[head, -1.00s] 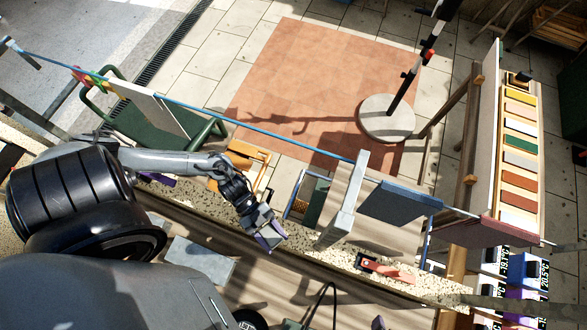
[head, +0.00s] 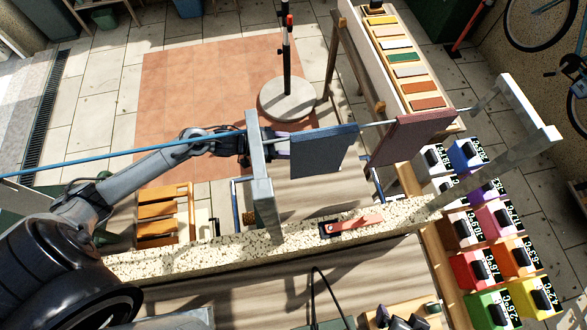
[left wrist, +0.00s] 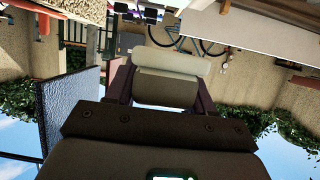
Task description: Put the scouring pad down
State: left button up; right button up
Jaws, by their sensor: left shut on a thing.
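My left gripper (head: 281,138) reaches over the counter to the far side of a grey upright post, which hides part of it in the head view. In the left wrist view its two dark purple fingers (left wrist: 163,97) are shut on a two-tone block, pale on top and olive below, which appears to be the scouring pad (left wrist: 166,86). My right gripper is not in view.
The grey post (head: 262,185) stands beside my forearm. A dark red panel (head: 408,138) hangs farther right. A red-handled tool (head: 355,226) lies on the speckled counter (head: 200,257). Coloured boxes (head: 470,268) stand at right. The tiled floor beyond is mostly open.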

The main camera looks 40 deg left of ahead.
pick_arm(q)
send_over(285, 164)
jog(key=f, duration=0.7)
jog(key=shift+w+d+f+b, duration=0.2)
jog(key=shift+b, duration=0.2)
jog(key=shift+f, duration=2.35)
jog(key=o, duration=1.1)
jog(key=shift+s+a+r+p, duration=0.2)
jog(key=shift+s+r+p, duration=0.05)
jog(key=shift+r+p, duration=0.05)
jog(key=p+v, duration=0.3)
jog(key=v, duration=0.2)
jog(key=shift+s+a+r+p, duration=0.1)
jog(key=shift+s+a+p, duration=0.1)
jog(key=shift+p, duration=0.2)
jog(key=shift+s+a+r+p, duration=0.15)
jog(key=shift+s+a+p, duration=0.2)
jog(key=shift+s, duration=0.1)
